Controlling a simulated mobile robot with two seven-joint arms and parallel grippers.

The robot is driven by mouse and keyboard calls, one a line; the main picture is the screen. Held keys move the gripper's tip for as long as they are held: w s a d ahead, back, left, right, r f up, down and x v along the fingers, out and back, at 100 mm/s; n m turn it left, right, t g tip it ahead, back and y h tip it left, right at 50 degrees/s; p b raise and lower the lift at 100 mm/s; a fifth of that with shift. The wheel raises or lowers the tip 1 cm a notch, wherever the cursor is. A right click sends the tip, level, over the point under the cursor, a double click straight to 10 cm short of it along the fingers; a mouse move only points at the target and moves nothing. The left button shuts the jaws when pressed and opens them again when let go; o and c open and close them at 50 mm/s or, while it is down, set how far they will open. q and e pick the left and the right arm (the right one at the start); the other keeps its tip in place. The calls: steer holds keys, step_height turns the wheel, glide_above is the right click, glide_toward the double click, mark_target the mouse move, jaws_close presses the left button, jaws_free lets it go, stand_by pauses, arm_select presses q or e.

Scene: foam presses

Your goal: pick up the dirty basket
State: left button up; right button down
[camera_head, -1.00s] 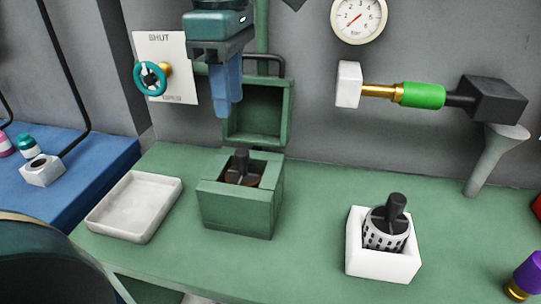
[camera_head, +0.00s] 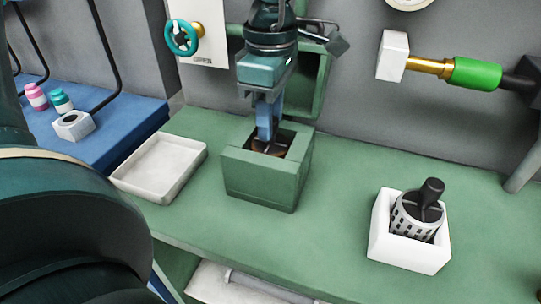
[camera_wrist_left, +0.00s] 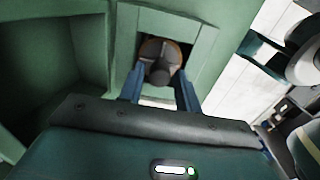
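The dirty basket (camera_head: 268,147) is brown with a dark handle and sits inside the open green box (camera_head: 262,180). In the head view my left gripper (camera_head: 267,134) points down into the box mouth and hides most of the basket. In the left wrist view the basket (camera_wrist_left: 160,50) shows its round brown rim and black knob handle. The two blue fingers of my left gripper (camera_wrist_left: 160,88) are apart, one on each side of the handle, with gaps visible. Whether they touch it I cannot tell. My right gripper is not in view.
A shallow white tray (camera_head: 160,165) lies left of the box. A white holder (camera_head: 408,245) with a clean perforated basket (camera_head: 417,212) stands at the right. The raised green lid (camera_head: 317,85) is behind my gripper. The green bench (camera_head: 345,175) between box and holder is clear.

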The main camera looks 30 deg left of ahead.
mark_target(270, 149)
arm_select(q)
step_height(270, 149, down, 2)
steer(key=shift+f, duration=0.15)
jaws_close()
stand_by(0.3)
